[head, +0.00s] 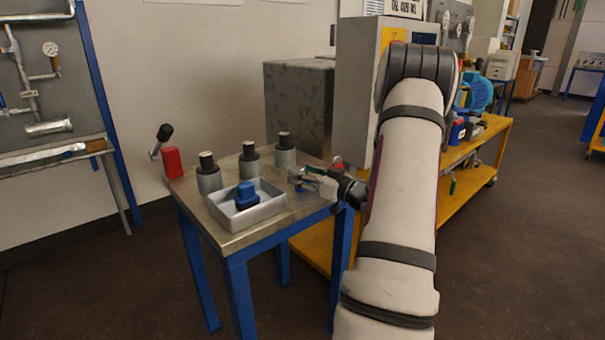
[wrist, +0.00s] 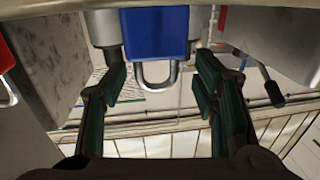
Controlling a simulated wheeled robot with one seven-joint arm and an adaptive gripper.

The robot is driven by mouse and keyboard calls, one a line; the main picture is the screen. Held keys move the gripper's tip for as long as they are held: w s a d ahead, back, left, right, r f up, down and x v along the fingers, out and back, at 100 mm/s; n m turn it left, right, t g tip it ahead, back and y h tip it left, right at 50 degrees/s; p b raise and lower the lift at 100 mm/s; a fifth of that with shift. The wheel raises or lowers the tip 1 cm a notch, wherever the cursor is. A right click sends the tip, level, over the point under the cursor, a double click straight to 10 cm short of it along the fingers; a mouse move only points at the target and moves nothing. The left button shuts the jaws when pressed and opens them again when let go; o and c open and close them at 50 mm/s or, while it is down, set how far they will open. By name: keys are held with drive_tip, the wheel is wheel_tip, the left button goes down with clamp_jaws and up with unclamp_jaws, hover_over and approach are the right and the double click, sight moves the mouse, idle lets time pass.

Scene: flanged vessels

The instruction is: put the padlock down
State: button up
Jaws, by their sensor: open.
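The blue padlock (head: 246,195) is in a shallow light-grey tray (head: 262,212) on the metal-topped table (head: 225,240). In the wrist view the blue padlock (wrist: 155,35) shows ahead, its silver shackle seen between the fingers, with clear gaps on both sides. My gripper (head: 297,178) is right of the tray, over the table's right side, apart from the padlock in the head view. Its two dark fingers (wrist: 162,88) are spread and hold nothing.
Several grey black-topped cylinders, such as one (head: 208,175), stand behind the tray. A red block (head: 172,162) is at the table's back left corner, near a black-handled lever (head: 162,138). A large grey box (head: 300,105) and a yellow bench (head: 450,185) are beyond.

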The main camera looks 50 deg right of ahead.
drive_tip(key=s+a+p, duration=0.1)
drive_tip(key=s+p, duration=0.1)
drive_tip(key=s, duration=0.9)
drive_tip(key=w, duration=0.1)
drive_tip(key=w+r+g, duration=0.1)
drive_tip(key=w, duration=0.1)
drive_tip(key=w+a+r+g+h, duration=0.1)
drive_tip(key=w, duration=0.1)
drive_tip(key=shift+w+n, duration=0.2)
drive_tip(key=shift+n, duration=0.1)
drive_tip(key=w+a+r+m+g+h, duration=0.1)
drive_tip(key=w+a+r+g+h, duration=0.1)
drive_tip(key=a+r+g, duration=0.3)
drive_tip(key=w+a+r+g+h, duration=0.2)
drive_tip(key=a+r, duration=0.1)
drive_tip(key=a, duration=0.5)
drive_tip(key=s+a+f+n+g+y, duration=0.1)
drive_tip(key=s+a+g+y, duration=0.5)
drive_tip(key=s+a, duration=2.1)
drive_tip(key=a+g, duration=0.2)
drive_tip(key=a, duration=0.1)
drive_tip(key=shift+a+f+n+y, duration=0.15)
drive_tip(key=shift+a+n+y, duration=0.15)
drive_tip(key=shift+a+n, duration=0.1)
